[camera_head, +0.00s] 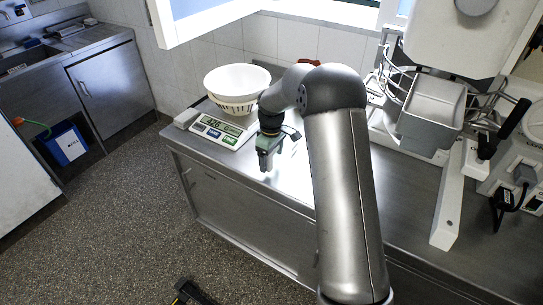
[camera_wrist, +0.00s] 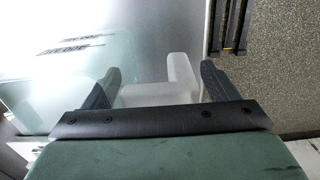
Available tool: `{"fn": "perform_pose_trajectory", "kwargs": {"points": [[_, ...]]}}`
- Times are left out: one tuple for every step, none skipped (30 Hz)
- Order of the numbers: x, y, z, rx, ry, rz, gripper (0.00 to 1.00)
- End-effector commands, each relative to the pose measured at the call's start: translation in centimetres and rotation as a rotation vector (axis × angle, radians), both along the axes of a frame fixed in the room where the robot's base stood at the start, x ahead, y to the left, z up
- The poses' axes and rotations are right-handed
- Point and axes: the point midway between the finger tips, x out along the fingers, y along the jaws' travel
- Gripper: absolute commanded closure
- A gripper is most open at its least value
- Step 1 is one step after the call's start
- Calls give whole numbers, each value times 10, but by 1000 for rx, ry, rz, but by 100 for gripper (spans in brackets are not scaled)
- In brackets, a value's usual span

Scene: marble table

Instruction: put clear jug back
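In the wrist view, a pale translucent piece (camera_wrist: 180,75) with an upright part and a flat lower part lies between my gripper's fingers. It looks like part of the clear jug, perhaps its handle; the whole jug cannot be made out. My gripper (camera_wrist: 160,85) has its two dark fingers wide apart, one on each side of this piece. I cannot tell whether either finger touches it. In the head view, my gripper (camera_head: 266,160) points down over the steel counter (camera_head: 290,190), just right of the scale. The jug is not clear there.
A digital scale (camera_head: 222,130) bearing a white bowl (camera_head: 237,84) stands left of my gripper. A large white machine with a grey bin (camera_head: 432,112) stands on the right. The counter's front edge is close to my gripper. Speckled floor (camera_head: 130,220) lies below.

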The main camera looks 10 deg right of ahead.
Motion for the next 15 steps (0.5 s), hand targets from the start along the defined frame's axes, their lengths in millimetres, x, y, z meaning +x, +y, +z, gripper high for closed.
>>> {"fn": "perform_pose_trajectory", "kwargs": {"points": [[0,0,0,0,0,0,19],[0,0,0,0,0,0,19],[0,0,0,0,0,0,19],[0,0,0,0,0,0,19],[0,0,0,0,0,0,19],[0,0,0,0,0,0,19],[0,0,0,0,0,0,19],[0,0,0,0,0,0,19],[0,0,0,0,0,0,19],[0,0,0,0,0,0,19],[0,0,-1,0,0,0,19],[0,0,-1,0,0,0,19],[1,0,6,0,-4,0,19],[1,0,13,0,-6,-1,19],[1,0,22,0,-7,-1,19]]}}
